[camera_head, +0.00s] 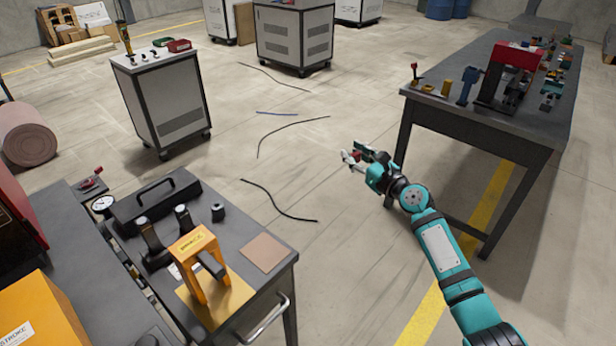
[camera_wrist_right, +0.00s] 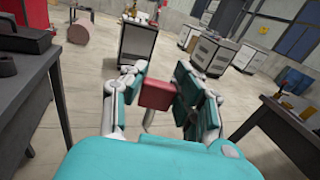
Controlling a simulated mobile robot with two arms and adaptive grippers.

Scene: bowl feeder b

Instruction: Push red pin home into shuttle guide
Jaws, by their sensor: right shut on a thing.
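My right gripper (camera_head: 358,157) is held out over open floor between the two workbenches, shut on a small red piece (camera_head: 356,155). In the right wrist view the red piece (camera_wrist_right: 157,94) looks like a block between the fingers of the gripper (camera_wrist_right: 160,82), with a pale part below it. I cannot tell if this piece is the red pin. A small red part on a dark base (camera_head: 92,183) lies on the left bench. I cannot make out which thing is the shuttle guide. My left gripper is out of view.
The left workbench (camera_head: 235,232) holds a yellow press (camera_head: 198,262) and a dark toolbox (camera_head: 155,200). The right workbench (camera_head: 470,110) holds a red-topped press (camera_head: 515,56) and several small parts. A cabinet on casters (camera_head: 160,95) stands behind.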

